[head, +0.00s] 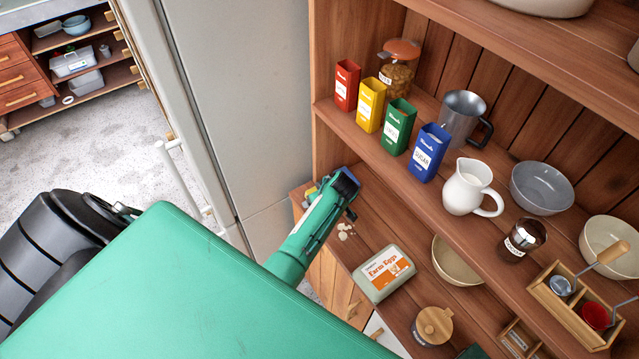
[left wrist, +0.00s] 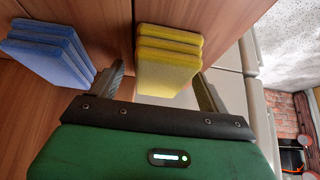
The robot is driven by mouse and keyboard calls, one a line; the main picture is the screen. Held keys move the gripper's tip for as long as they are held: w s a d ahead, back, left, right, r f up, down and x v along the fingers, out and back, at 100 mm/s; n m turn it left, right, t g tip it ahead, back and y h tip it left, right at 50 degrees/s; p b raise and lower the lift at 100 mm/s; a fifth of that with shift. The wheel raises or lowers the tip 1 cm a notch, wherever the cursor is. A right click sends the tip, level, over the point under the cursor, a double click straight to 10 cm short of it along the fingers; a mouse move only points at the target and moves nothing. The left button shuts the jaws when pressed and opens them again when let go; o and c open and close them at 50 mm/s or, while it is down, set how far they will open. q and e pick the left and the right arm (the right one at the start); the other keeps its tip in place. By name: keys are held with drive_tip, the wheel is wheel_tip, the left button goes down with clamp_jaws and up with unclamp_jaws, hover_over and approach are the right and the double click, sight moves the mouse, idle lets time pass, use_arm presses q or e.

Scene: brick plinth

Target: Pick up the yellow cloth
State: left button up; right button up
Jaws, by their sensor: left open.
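The yellow cloth (left wrist: 168,58) is a folded stack of several layers on the wooden surface, seen in the left wrist view. My left gripper (left wrist: 163,80) is open, with one finger on each side of the yellow stack's near end. The cloth is not gripped; I cannot tell whether a finger touches it. In the head view my left gripper (head: 346,187) is over the left end of the wooden counter, and my arm hides most of the cloth there. My right gripper is not in view.
A folded blue cloth stack (left wrist: 48,50) lies just left of the left finger. The shelf above holds coloured tins (head: 396,127) and a white jug (head: 468,187).

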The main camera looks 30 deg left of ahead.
use_arm(q)
drive_tip(key=c, duration=1.1)
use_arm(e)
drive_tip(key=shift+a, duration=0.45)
use_arm(q)
drive_tip(key=shift+o, duration=0.2)
drive_tip(key=shift+r, duration=0.2)
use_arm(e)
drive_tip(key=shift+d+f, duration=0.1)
